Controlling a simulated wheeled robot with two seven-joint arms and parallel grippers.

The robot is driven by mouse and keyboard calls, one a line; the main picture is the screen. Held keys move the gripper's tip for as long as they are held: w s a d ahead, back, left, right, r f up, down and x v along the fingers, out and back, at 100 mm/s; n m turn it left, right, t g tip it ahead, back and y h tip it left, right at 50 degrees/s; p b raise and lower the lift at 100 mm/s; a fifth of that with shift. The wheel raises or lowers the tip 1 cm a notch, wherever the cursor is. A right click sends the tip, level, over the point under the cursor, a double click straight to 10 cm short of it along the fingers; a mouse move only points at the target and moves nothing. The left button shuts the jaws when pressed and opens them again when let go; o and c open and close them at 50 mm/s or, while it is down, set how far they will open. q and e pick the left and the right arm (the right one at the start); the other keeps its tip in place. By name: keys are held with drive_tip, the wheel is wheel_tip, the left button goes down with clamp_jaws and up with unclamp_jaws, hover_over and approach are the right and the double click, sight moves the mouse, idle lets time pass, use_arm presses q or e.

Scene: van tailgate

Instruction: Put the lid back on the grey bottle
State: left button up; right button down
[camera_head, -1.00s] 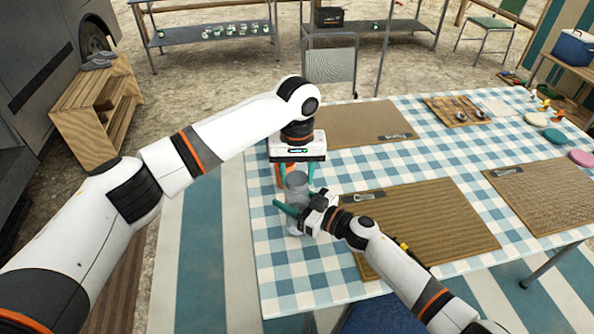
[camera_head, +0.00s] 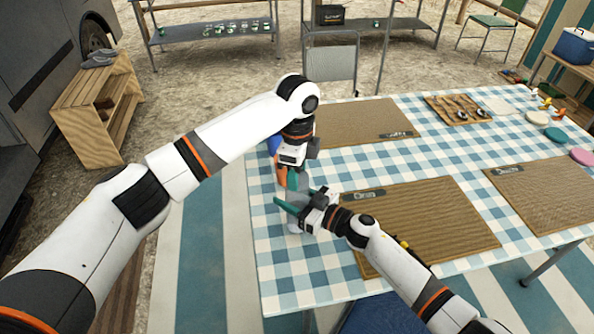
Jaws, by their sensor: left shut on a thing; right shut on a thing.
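The grey bottle (camera_head: 294,226) stands near the left end of the checked table, mostly hidden behind my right gripper. My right gripper (camera_head: 287,206) comes in from the right, with its green fingers shut around the bottle. My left gripper (camera_head: 291,179) points down directly above the bottle and is shut. What it holds at the bottle's top appears to be the lid, but the fingers and wrist hide it. I cannot tell how the lid sits on the bottle's mouth.
Brown woven placemats (camera_head: 430,225) lie to the right and behind. A blue item (camera_head: 274,143) shows partly behind my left gripper. A wooden board (camera_head: 457,110) with small items lies at the back right. Checked cloth in front of the bottle is clear.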

use_arm(q)
drive_tip(key=m, duration=0.9)
drive_tip(key=shift+m, duration=0.4)
drive_tip(key=m, duration=0.4)
drive_tip(key=shift+w+m, duration=0.1)
drive_tip(key=shift+m, duration=0.3)
drive_tip(key=m, duration=0.6)
drive_tip(key=shift+d, duration=0.1)
drive_tip(key=o, duration=1)
drive_tip(key=shift+c, duration=0.2)
drive_tip(key=shift+r, duration=2.25)
drive_tip(key=shift+c, duration=0.5)
